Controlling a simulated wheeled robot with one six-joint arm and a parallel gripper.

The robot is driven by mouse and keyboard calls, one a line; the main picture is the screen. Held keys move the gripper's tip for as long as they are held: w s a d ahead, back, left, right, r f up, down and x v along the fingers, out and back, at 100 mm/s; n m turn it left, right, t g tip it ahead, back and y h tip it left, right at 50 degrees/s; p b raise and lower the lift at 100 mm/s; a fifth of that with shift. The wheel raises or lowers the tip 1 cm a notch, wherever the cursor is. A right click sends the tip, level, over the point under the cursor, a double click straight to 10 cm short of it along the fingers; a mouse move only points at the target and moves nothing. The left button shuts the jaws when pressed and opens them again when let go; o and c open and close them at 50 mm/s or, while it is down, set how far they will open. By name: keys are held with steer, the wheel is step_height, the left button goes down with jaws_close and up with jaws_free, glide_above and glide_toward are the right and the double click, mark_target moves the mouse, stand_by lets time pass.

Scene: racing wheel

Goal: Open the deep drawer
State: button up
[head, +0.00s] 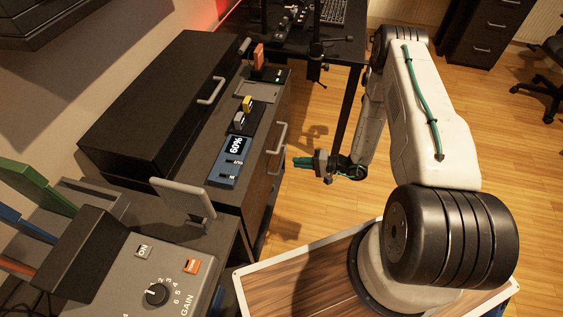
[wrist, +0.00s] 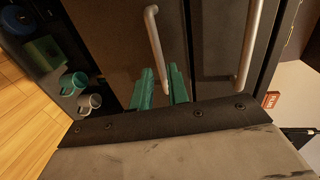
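A dark cabinet stands left of my arm in the head view, with a bar handle (head: 279,138) on its front. I cannot tell which drawer that handle belongs to. In the wrist view, the wider drawer front (wrist: 105,40), which looks like the deep drawer, has a metal bar handle (wrist: 156,45). A narrower front beside it has a second bar handle (wrist: 250,45). My gripper (head: 299,162) is beside the cabinet front.
A black box (head: 150,95) with its own handle and a control panel (head: 229,160) sit on top of the cabinet. Mugs (wrist: 75,84) stand on a low shelf in the wrist view. Open wooden floor (head: 325,205) lies in front of the cabinet. A desk stands behind.

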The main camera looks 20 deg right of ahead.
mark_target(281, 161)
steer(key=x, duration=0.7)
steer(key=shift+w+a+f, duration=0.15)
steer(key=shift+w+a, duration=0.1)
steer(key=shift+a, duration=0.05)
jaws_close()
